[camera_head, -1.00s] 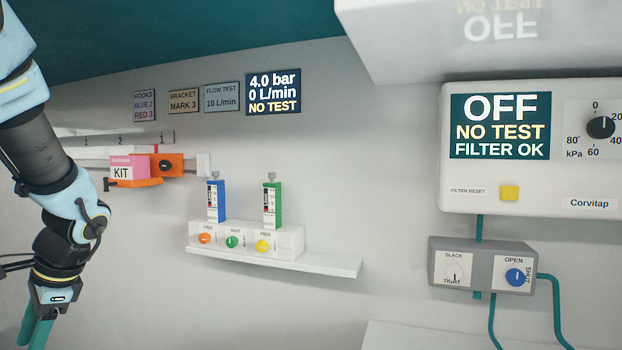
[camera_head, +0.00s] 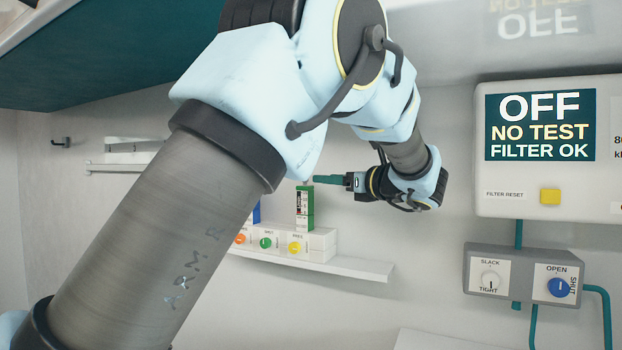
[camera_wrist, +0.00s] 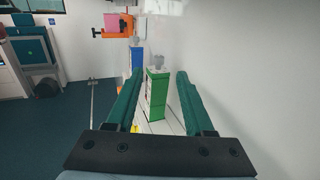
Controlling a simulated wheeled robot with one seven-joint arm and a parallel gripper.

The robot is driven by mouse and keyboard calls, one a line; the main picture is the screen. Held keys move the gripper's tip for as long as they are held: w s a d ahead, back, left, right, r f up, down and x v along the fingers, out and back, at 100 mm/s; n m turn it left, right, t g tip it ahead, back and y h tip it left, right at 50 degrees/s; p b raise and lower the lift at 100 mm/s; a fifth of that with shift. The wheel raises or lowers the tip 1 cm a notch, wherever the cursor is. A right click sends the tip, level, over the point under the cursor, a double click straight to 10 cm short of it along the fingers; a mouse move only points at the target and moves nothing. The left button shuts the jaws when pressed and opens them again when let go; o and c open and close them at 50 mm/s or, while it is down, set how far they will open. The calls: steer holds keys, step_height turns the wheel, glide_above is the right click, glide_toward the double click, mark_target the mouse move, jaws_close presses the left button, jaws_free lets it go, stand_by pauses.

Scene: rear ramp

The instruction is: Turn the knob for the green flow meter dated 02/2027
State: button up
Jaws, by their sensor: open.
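The green flow meter (camera_head: 304,207) stands upright on a white block (camera_head: 322,240); its date is too small to read. Below it on the block's front are an orange knob (camera_head: 240,238), a green knob (camera_head: 266,243) and a yellow knob (camera_head: 295,247). The blue flow meter (camera_head: 256,214) is mostly hidden by my arm. My gripper (camera_head: 318,179) points left near the top of the green meter. In the wrist view, my open fingers (camera_wrist: 158,75) appear on either side of the green meter (camera_wrist: 157,95); nothing is held. The yellow knob (camera_wrist: 134,128) shows beside the left finger.
A narrow white shelf (camera_head: 365,268) runs under the block. To the right are a valve box (camera_head: 522,275) with two knobs and a panel (camera_head: 495,207) with a screen reading OFF. The orange holder with the pink kit (camera_wrist: 113,30) shows in the wrist view.

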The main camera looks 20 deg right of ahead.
mark_target(307, 178)
steer(key=p+x, duration=0.2)
steer(key=x, duration=0.7)
steer(key=shift+w+a+f, duration=0.1)
steer(key=shift+w+a, duration=0.05)
jaws_close()
stand_by(0.3)
